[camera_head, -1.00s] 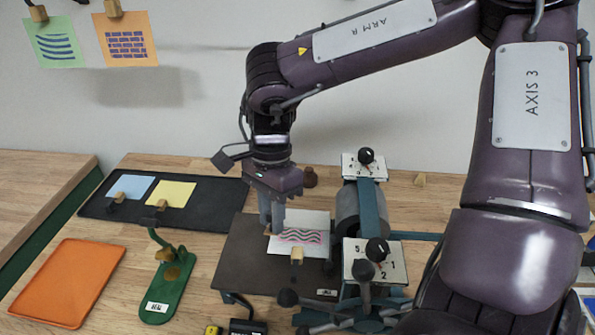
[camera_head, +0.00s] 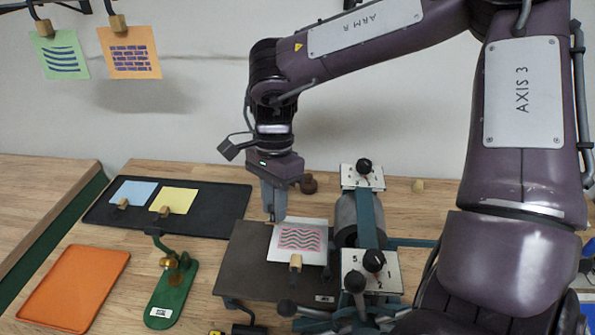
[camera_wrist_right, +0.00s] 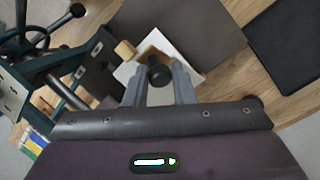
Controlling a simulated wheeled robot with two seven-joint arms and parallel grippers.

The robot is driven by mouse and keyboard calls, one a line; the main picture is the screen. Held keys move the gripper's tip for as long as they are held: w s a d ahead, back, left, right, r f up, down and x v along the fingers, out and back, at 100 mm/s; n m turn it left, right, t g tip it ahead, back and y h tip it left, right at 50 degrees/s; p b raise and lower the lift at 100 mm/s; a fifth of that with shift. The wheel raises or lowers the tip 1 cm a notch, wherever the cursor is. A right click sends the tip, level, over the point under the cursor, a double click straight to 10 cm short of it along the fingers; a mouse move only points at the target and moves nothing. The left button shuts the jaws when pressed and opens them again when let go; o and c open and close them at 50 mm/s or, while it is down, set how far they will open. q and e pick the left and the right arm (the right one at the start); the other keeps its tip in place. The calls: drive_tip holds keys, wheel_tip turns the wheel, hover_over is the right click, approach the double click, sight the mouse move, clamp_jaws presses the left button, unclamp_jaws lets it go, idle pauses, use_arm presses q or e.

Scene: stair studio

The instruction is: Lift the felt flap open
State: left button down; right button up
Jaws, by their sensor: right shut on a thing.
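No separate felt flap can be told apart for sure. A white sheet with a wavy print (camera_head: 300,239) lies on the dark bed (camera_head: 245,262) of the press, with a small wooden block (camera_head: 296,262) at its near edge. My right gripper (camera_head: 274,217) points down at the sheet's far left corner. In the right wrist view, a dark round knob (camera_wrist_right: 159,73) sits between the fingers, which are shut on it. Pale sheet with a tan patch shows beyond it. What the knob is fixed to is hidden. My left gripper is out of view.
The press roller (camera_head: 346,218) and its dial plates (camera_head: 370,270) stand right of the bed. A black tray (camera_head: 225,212) with blue and yellow cards, an orange tray (camera_head: 75,290) and a green stand (camera_head: 172,290) are to the left.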

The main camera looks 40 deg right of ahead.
drive_tip(key=shift+w+d+r+p, duration=0.3)
drive_tip(key=shift+w+d, duration=0.05)
drive_tip(key=shift+d, duration=0.1)
drive_tip(key=shift+w+d+r, duration=0.1)
drive_tip(key=shift+w+d, duration=0.2)
drive_tip(key=shift+d, duration=0.05)
drive_tip(key=shift+w+d+r+p, duration=0.3)
drive_tip(key=shift+w+d+p, duration=0.1)
drive_tip(key=shift+p, duration=0.2)
drive_tip(key=shift+w+d+r+p, duration=0.25)
drive_tip(key=shift+w+d+p, duration=0.15)
drive_tip(key=shift+w+d, duration=0.9)
drive_tip(key=shift+d, duration=0.2)
drive_tip(key=o, duration=1.1)
drive_tip(key=shift+o, duration=0.2)
drive_tip(key=shift+r+p, duration=0.1)
drive_tip(key=shift+p, duration=0.25)
